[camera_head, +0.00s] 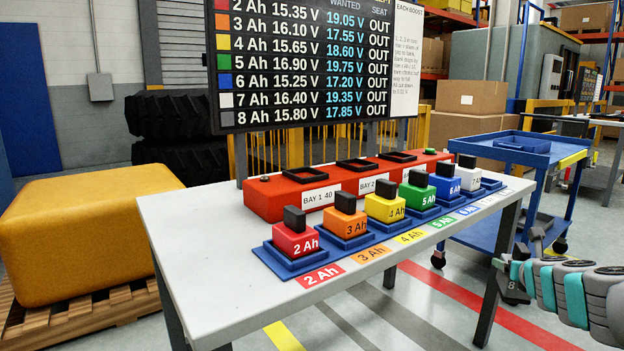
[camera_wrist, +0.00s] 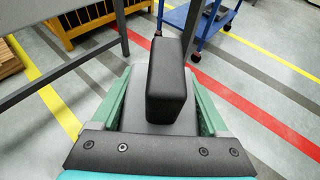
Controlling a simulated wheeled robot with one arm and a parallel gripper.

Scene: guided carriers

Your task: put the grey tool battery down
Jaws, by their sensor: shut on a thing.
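My gripper (camera_wrist: 160,100) is shut on the grey tool battery. In the wrist view the battery's black upper block (camera_wrist: 172,82) stands between the green fingers, and its grey body (camera_wrist: 146,112) shows beneath, largely hidden. In the head view, my gripper is at the right edge, beyond the table's right side, with the battery (camera_head: 512,287), marked 8, over the floor. The grey table (camera_head: 190,230) bears a row of blue pads holding red, orange, yellow, green, blue and white batteries. The blue pad (camera_head: 491,184) at the far end, past the white battery (camera_head: 468,176), looks empty.
A red charger (camera_head: 262,200) with black-framed bays stands behind the row. The board (camera_head: 315,65) lists 8 Ah at 15.80 V, wanted 17.85 V, seat OUT. A blue cart (camera_head: 500,147) stands behind right. The table's left front is bare.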

